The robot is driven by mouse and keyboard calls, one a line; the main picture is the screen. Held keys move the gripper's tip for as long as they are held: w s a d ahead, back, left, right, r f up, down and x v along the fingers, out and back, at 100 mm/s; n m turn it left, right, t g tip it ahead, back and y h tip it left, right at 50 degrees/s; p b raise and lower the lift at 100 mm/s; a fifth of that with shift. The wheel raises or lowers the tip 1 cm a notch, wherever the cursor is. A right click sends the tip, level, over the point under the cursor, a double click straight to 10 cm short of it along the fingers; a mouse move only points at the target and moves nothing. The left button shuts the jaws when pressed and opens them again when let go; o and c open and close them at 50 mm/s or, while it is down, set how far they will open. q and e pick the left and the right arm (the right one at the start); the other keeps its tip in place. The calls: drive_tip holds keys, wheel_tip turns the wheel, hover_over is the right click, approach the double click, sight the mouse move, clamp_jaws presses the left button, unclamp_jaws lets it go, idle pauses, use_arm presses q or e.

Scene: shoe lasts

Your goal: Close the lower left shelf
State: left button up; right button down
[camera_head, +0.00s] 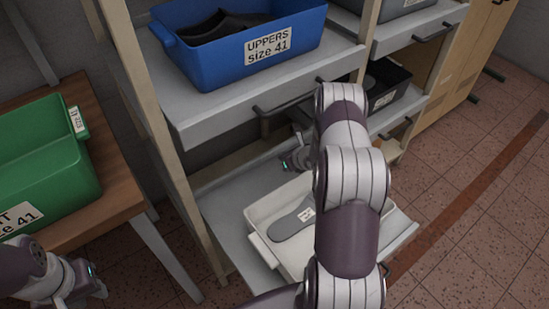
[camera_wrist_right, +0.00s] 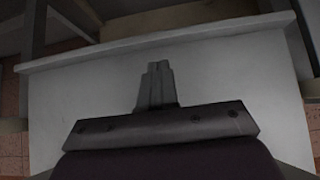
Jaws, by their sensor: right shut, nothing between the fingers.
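The lower left shelf (camera_head: 225,212) is a grey pull-out board that sticks out from the rack in the head view. A white bin (camera_head: 262,245) with a grey sole-shaped piece (camera_head: 290,222) and a label stands on it. My right arm hides part of the shelf and bin. My right gripper (camera_head: 299,158) is above the back part of this shelf, partly hidden by its arm. In the right wrist view its fingers (camera_wrist_right: 157,84) are shut and empty in front of a pale grey panel. My left gripper (camera_head: 88,283) is low at the left, away from the shelf; its jaw opening is unclear.
The upper left shelf (camera_head: 205,118) holds a blue bin (camera_head: 215,65) labelled UPPERS size 41. Its dark handle (camera_head: 285,103) is close to my right arm. A black bin (camera_head: 392,78) sits on the right side. A green bin (camera_head: 45,150) stands on a wooden table (camera_head: 95,105).

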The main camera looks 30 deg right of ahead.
sight(270, 156)
drive_tip(key=b+x, duration=0.1)
drive_tip(key=x, duration=0.6)
drive_tip(key=shift+w, duration=0.1)
use_arm(q)
drive_tip(key=shift+f, duration=0.65)
drive_tip(key=shift+f, duration=0.1)
use_arm(e)
drive_tip(key=shift+f, duration=0.1)
